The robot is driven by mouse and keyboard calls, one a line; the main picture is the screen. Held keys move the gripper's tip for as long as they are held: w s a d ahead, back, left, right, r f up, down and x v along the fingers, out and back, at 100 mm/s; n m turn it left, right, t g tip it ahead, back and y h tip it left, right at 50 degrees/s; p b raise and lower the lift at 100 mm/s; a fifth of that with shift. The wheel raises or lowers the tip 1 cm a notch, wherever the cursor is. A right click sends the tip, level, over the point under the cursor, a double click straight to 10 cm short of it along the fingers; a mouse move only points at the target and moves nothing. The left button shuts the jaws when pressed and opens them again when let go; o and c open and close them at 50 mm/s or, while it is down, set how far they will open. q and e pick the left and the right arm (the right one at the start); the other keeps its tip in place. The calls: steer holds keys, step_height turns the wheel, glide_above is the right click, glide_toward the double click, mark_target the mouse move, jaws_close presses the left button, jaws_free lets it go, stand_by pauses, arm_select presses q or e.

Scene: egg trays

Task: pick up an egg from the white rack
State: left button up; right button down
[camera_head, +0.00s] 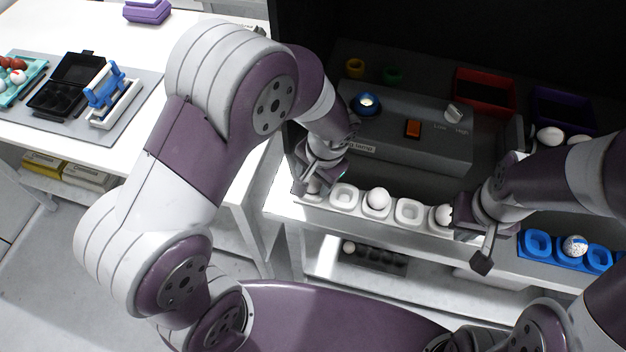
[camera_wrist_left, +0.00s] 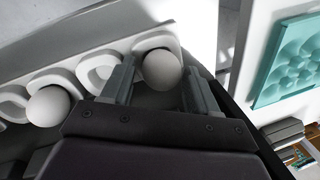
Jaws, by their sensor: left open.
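The white rack (camera_head: 410,211) runs along the front edge of the bench, and it fills the upper left of the left wrist view (camera_wrist_left: 78,68). A white egg (camera_head: 377,198) sits in one of its cups, and another (camera_head: 443,214) sits further right, partly hidden by my right gripper. My left gripper (camera_head: 312,185) is over the rack's left end. In the left wrist view its open fingers (camera_wrist_left: 158,88) stand on either side of a white egg (camera_wrist_left: 160,69) in the end cup. A second egg (camera_wrist_left: 48,105) lies further left. My right gripper (camera_head: 472,245) is by the rack's right end; its jaw state is unclear.
A grey control box (camera_head: 400,128) with a knob and orange switch stands behind the rack. A blue rack (camera_head: 537,243) with a speckled egg (camera_head: 574,246) is at the right. Red (camera_head: 484,92) and purple (camera_head: 562,108) bins are at the back. A teal tray (camera_wrist_left: 290,62) lies beyond the left gripper.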

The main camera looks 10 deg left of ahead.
arm_select(q)
steer(key=shift+a+f, duration=0.15)
steer(key=shift+f, duration=0.15)
steer(key=c, duration=0.4)
